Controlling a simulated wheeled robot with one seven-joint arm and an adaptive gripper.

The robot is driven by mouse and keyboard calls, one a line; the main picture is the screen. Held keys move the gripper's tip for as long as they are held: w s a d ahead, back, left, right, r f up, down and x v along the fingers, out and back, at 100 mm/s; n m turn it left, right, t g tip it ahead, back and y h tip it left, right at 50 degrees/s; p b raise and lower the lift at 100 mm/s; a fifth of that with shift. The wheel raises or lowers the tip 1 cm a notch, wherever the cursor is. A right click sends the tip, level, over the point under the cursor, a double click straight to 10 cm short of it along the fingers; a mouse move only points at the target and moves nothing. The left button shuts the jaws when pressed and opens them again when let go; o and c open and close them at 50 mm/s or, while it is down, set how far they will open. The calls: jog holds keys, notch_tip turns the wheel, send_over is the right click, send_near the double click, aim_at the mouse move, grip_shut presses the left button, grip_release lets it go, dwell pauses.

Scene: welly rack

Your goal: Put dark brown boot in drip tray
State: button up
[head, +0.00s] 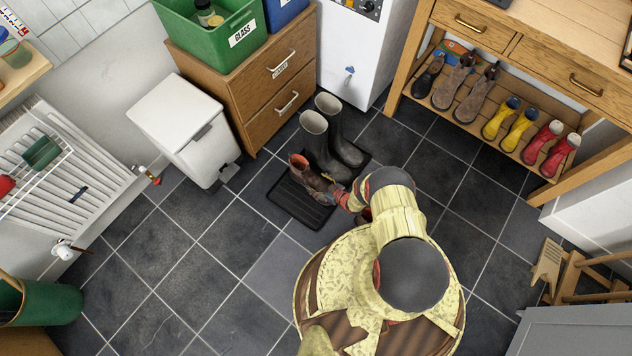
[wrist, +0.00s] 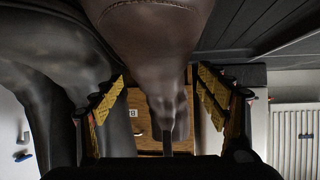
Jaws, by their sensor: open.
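The dark brown boot (head: 311,182), with a reddish opening, stands in the black drip tray (head: 291,202), in front of a pair of tall dark wellies (head: 325,150). My gripper (head: 339,196) is low at the boot's right end. In the wrist view the boot (wrist: 160,40) fills the top middle, and my open gripper (wrist: 160,95) has one finger on each side of it. I cannot tell whether a finger touches it. The ribbed tray shows at the top right of the wrist view (wrist: 265,30). My arm hides part of the tray.
A wooden rack (head: 500,130) at the right holds a single dark boot (head: 428,76), brown boots, yellow wellies and red wellies. A white bin (head: 185,125) and wooden drawers (head: 235,85) stand behind left. The tiled floor left of the tray is clear.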

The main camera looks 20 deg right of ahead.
aim_at(319, 183)
jog(key=p+v, duration=0.2)
jog(key=v, duration=0.4)
jog(key=shift+s+r, duration=0.15)
jog(key=shift+s, duration=0.05)
